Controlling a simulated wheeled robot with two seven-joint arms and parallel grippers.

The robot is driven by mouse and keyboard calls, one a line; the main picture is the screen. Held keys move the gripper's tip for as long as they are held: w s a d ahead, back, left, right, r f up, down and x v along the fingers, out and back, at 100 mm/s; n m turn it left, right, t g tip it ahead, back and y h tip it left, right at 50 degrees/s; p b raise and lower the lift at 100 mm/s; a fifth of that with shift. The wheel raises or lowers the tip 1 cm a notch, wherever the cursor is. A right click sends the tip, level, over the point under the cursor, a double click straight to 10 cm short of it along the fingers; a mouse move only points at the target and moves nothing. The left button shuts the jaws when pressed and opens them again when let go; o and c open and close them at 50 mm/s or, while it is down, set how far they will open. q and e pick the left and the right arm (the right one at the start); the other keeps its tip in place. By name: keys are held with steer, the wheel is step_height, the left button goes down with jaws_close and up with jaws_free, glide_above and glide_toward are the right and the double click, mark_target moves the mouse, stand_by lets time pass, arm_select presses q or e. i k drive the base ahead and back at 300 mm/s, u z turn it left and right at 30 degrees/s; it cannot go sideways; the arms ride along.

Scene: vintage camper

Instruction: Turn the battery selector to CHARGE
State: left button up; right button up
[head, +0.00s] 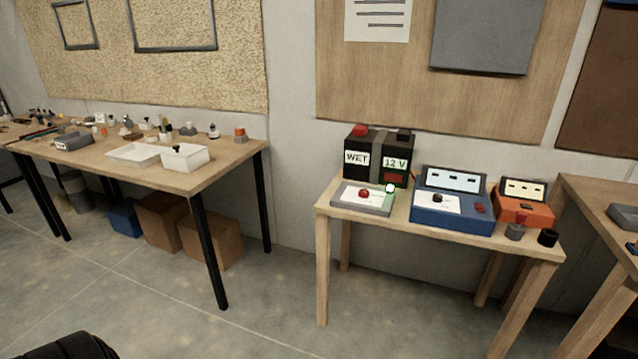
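A black battery (366,172) with labels "WET" and "12 V" stands at the back of the small wooden table in the head view. In front of it lies a flat grey panel (350,203) with a red knob (364,194), a green strip and a small white round part. Beside it is a blue unit (452,217) with a black knob (437,198) on a white plate and a pale display. I cannot tell which knob is the battery selector; the lettering is too small to read, so the settings are unclear. Neither gripper is in view.
An orange unit (525,208) and two small dark cylinders (547,238) stand on the table's right end. A longer workbench (215,168) with white trays is at the left, boxes beneath. Another wooden bench (590,195) is at the right. The floor in front is mostly clear.

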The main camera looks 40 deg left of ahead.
mark_target(362, 193)
steer(key=u, duration=0.3)
steer(key=i, duration=1.35)
steer(key=z, duration=0.5)
